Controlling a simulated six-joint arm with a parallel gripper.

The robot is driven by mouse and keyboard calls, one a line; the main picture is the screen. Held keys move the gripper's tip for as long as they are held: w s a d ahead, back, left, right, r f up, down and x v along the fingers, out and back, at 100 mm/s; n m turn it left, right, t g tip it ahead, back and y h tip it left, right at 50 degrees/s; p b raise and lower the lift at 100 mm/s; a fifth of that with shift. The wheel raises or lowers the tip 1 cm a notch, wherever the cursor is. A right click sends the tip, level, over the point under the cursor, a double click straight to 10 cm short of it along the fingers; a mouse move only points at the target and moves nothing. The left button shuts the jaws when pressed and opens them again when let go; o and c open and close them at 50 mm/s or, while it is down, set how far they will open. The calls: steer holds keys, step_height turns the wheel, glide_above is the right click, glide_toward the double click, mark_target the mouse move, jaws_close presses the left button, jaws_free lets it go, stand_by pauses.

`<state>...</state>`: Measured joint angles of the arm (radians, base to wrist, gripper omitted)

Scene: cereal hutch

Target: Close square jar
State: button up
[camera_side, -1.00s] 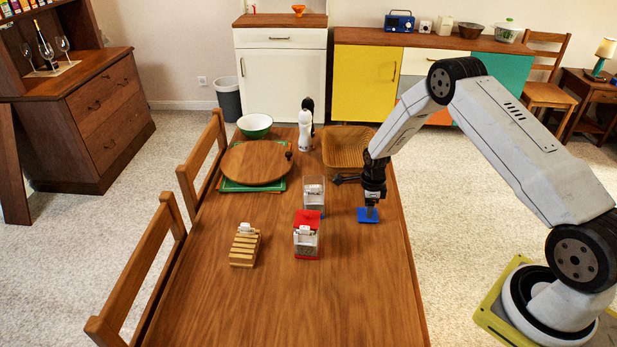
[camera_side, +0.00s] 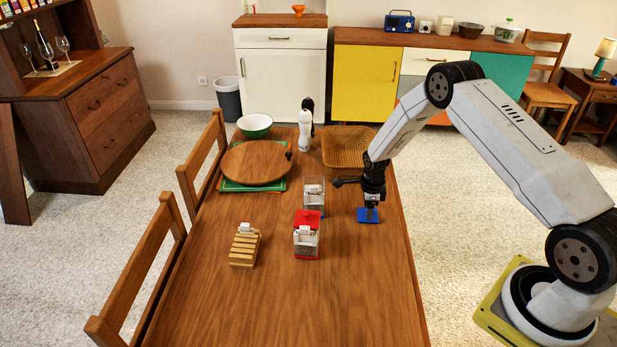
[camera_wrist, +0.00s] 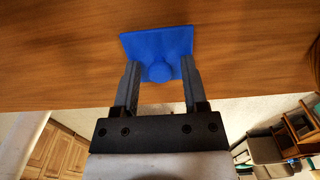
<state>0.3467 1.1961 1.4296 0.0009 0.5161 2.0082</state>
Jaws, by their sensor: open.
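A blue square lid (camera_side: 368,216) with a round knob lies flat on the table near its right edge. It also shows in the wrist view (camera_wrist: 152,43). My gripper (camera_side: 370,203) points down over the lid. In the wrist view my open fingers (camera_wrist: 159,70) stand on either side of the knob, with a gap visible. A clear square jar (camera_side: 314,195) without a visible lid stands left of my gripper, with pale contents inside.
A slatted wooden piece (camera_side: 244,249) lies left of the jars. A round wooden board (camera_side: 256,163), green bowl (camera_side: 255,125), white bottle (camera_side: 305,130) and wicker basket (camera_side: 347,147) stand farther back. The front of the table (camera_side: 300,305) is clear.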

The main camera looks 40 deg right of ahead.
jaws_close()
steer(key=shift+r, duration=0.1)
step_height(320, 180, up, 23)
steer(key=w+a+n, duration=0.1)
steer(key=w+a, duration=1)
steer(key=w, duration=0.1)
steer(key=shift+w+d+f, duration=0.1)
steer(key=shift+w+f, duration=0.05)
steer(key=shift+f, duration=2.55)
